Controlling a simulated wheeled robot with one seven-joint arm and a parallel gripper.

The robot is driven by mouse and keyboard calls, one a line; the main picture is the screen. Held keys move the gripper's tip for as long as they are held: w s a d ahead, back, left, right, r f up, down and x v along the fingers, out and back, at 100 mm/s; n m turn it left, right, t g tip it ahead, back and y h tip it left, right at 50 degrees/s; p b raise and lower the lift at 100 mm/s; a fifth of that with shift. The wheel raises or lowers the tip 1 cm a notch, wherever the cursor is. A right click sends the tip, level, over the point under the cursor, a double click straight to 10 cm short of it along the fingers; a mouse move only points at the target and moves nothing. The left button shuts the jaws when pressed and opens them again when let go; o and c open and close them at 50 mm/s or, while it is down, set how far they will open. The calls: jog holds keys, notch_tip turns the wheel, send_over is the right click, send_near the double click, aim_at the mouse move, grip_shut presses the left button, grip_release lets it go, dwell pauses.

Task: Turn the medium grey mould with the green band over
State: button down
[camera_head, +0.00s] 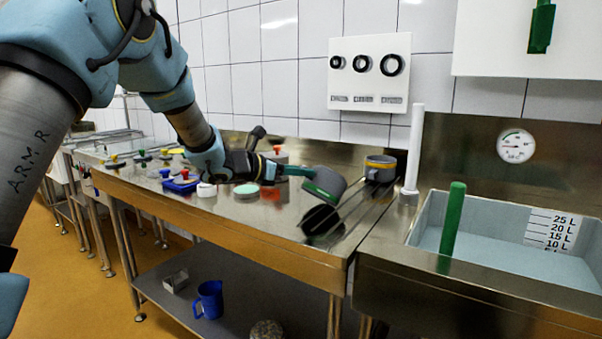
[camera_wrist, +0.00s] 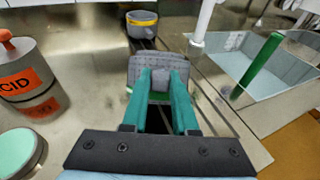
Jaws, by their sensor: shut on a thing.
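The grey mould with the green band (camera_head: 329,180) is held in the air above the steel worktop, tilted on its side. Its green band (camera_head: 320,193) shows low on it, and a dark reflection lies on the worktop below. My gripper (camera_head: 309,172) reaches in from the left and is shut on the mould's wall. In the wrist view the two teal fingers (camera_wrist: 161,78) grip the grey mould (camera_wrist: 148,68), whose dotted face shows beyond them. Part of the mould is hidden behind the fingers.
A grey mould with a yellow band (camera_head: 380,168) stands at the back right. A white upright post (camera_head: 414,150) and a sink (camera_head: 505,232) with a green rod (camera_head: 453,217) lie farther right. An acid canister (camera_wrist: 28,75) and a mint-topped disc (camera_wrist: 18,152) stand left.

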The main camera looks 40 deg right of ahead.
jog(key=c, duration=0.6)
grip_release()
jog(key=w+a+b, duration=0.1)
jog(key=a+b, duration=0.3)
jog(key=a, duration=0.3)
jog(key=shift+b, duration=0.3)
dwell(0.6)
jog(key=shift+r, duration=0.1)
